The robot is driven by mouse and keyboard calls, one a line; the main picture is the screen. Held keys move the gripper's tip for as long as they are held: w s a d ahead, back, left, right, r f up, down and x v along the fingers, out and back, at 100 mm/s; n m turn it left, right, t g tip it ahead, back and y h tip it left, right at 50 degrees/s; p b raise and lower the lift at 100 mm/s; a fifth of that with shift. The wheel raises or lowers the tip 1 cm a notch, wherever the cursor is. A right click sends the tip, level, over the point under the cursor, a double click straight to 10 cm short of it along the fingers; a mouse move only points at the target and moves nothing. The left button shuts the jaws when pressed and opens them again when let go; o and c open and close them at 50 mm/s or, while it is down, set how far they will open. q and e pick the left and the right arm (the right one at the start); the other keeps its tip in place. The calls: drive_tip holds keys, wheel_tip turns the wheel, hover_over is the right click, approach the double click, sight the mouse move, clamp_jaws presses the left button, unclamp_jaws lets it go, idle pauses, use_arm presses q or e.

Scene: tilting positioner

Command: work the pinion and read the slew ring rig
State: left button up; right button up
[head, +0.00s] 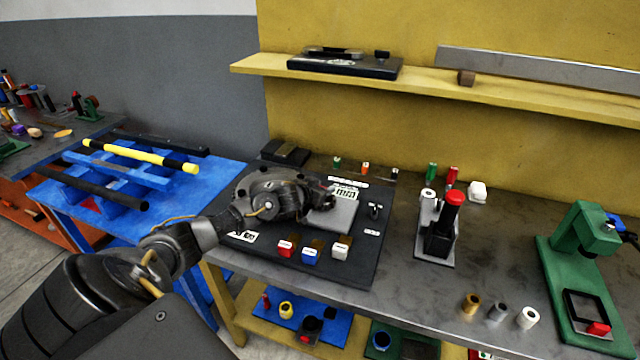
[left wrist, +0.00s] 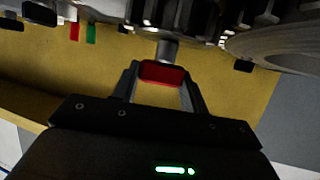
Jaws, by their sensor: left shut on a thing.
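The slew ring rig stands on a black base board (head: 375,240) on the bench. Its dark ring is mostly hidden behind my left arm in the head view; a toothed dark rim (left wrist: 270,42) shows at the top of the left wrist view. My left gripper (head: 324,199) is over the board. In the left wrist view the left gripper (left wrist: 162,84) is shut on a red piece (left wrist: 162,72) below a short grey shaft (left wrist: 167,49); this may be the pinion's knob. A white label with dark marks (head: 345,192) stands beside the gripper. My right gripper is not in view.
A red block (head: 287,248), a blue block (head: 310,256) and a white block (head: 341,251) sit along the board's front. Right of it stand a black device with a red top (head: 441,225) and a green press (head: 585,260). A shelf (head: 420,84) runs behind.

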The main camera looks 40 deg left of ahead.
use_arm(q)
drive_tip(key=shift+d+r+n+y, duration=0.15)
drive_tip(key=shift+r+n+y, duration=0.05)
drive_tip(key=shift+n+y, duration=0.5)
drive_tip(key=shift+a+f+n+g+y+p, duration=0.1)
drive_tip(key=shift+n+g+y+p, duration=0.1)
drive_tip(key=shift+n+y, duration=0.25)
drive_tip(key=shift+a+n+g+y+p, duration=0.1)
drive_tip(key=shift+n+g+y, duration=0.1)
drive_tip(key=shift+n+y, duration=0.25)
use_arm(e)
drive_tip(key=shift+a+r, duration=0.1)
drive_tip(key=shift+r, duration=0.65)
use_arm(q)
drive_tip(key=o, duration=1)
drive_tip(key=shift+f, duration=0.1)
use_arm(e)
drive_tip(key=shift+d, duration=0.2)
use_arm(q)
drive_tip(key=shift+b+v, duration=1)
drive_tip(key=shift+v, duration=4.4)
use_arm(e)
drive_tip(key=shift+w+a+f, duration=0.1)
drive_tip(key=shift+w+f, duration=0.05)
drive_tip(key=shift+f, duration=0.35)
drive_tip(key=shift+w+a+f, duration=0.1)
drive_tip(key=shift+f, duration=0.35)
